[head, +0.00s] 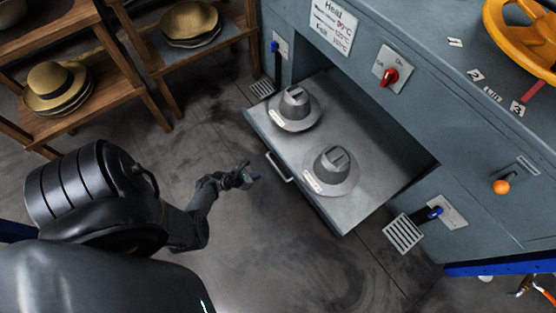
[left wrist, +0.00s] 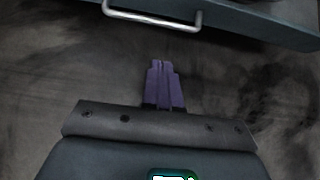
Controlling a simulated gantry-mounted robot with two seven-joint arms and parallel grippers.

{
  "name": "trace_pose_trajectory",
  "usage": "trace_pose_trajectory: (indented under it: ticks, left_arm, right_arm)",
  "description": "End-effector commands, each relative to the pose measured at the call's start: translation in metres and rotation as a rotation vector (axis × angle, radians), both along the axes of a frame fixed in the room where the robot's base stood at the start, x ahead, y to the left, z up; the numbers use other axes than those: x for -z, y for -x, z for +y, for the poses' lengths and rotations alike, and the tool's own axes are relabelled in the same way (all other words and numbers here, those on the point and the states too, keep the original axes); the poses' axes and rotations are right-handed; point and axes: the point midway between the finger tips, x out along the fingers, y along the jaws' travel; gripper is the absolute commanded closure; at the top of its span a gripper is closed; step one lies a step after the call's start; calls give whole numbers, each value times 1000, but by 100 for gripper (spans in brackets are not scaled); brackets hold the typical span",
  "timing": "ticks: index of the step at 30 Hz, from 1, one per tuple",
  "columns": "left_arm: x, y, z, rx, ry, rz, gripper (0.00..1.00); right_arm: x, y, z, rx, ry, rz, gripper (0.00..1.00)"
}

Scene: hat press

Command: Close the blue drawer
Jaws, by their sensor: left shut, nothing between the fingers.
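The blue-grey drawer (head: 352,193) is pulled out of the press machine, with its bare metal top showing. Two grey metal hat molds stand on it, one farther back (head: 294,104) and one nearer the right (head: 334,167). A silver bar handle (head: 279,167) is on the drawer's front; it also shows at the top of the left wrist view (left wrist: 152,17). My left gripper (head: 254,173) is left of the handle, apart from it, shut and empty. Its purple fingers (left wrist: 164,84) show together in the left wrist view, pointing toward the drawer front. My right gripper is not in view.
Wooden shelves (head: 110,75) with straw hats (head: 58,87) stand at the upper left. The blue machine body (head: 440,125) carries a red switch (head: 391,76), a yellow wheel (head: 500,40) and an orange knob (head: 502,187). The floor before the drawer is clear.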

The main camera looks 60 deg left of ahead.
Motion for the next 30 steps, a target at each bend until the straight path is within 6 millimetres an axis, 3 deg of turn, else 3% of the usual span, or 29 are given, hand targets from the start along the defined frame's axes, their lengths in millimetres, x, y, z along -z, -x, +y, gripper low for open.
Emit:
trace_pose_trajectory:
  ticks: [1, 5, 24, 30]
  left_arm:
    - [-10, -12, -1, 1, 0, -15, 100]
    - [-9, -26, -1, 3, 0, -28, 100]
    - [60, -91, 4, 6, -3, -28, 100]
    - [60, -115, 6, 7, -4, -28, 100]
  right_arm:
    - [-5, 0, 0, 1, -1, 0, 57]
    - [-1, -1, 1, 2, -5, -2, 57]
    - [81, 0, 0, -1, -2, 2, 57]
    - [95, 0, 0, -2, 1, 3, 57]
